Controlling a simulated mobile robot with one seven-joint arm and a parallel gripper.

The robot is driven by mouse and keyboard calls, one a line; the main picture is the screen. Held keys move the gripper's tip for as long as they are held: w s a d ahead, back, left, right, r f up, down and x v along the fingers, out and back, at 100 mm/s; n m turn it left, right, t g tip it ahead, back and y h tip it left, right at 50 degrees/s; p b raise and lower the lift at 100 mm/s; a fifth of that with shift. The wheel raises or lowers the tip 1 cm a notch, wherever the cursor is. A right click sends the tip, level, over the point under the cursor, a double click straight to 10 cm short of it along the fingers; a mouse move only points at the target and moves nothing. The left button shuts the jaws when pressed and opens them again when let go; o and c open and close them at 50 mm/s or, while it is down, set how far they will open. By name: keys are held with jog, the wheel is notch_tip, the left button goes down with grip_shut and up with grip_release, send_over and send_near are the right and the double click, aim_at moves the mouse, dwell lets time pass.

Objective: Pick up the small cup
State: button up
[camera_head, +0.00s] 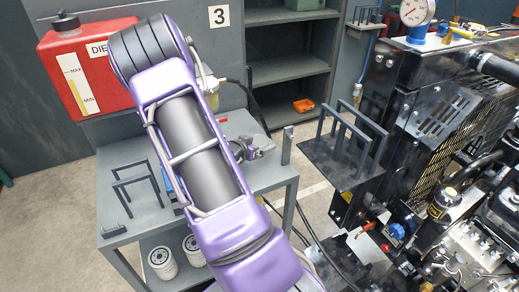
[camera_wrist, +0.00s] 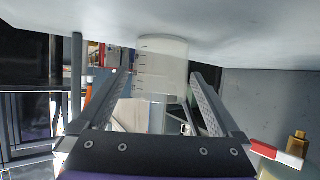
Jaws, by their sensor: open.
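The small cup (camera_wrist: 161,70) is pale, translucent and marked with graduation lines. In the wrist view it stands against the grey tabletop (camera_wrist: 60,15), which fills the top of the picture, so the view looks upside down. My gripper (camera_wrist: 160,80) is open. Its two fingers reach toward the cup, one to each side in the picture, with visible gaps. I cannot tell how far the cup lies between the fingertips. In the head view my purple arm covers much of the grey table (camera_head: 120,215), and I cannot make out the cup there.
A red diesel tank (camera_head: 85,70) stands at the back left. Dark wire racks (camera_head: 138,185) sit on the table's left side. White filters (camera_head: 162,262) stand on its lower shelf. The engine (camera_head: 440,130) fills the right. An open shelf unit (camera_head: 290,70) stands behind.

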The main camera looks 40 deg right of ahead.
jog(key=shift+w+d+f, duration=0.1)
jog(key=shift+d, duration=0.1)
jog(key=c, duration=1.2)
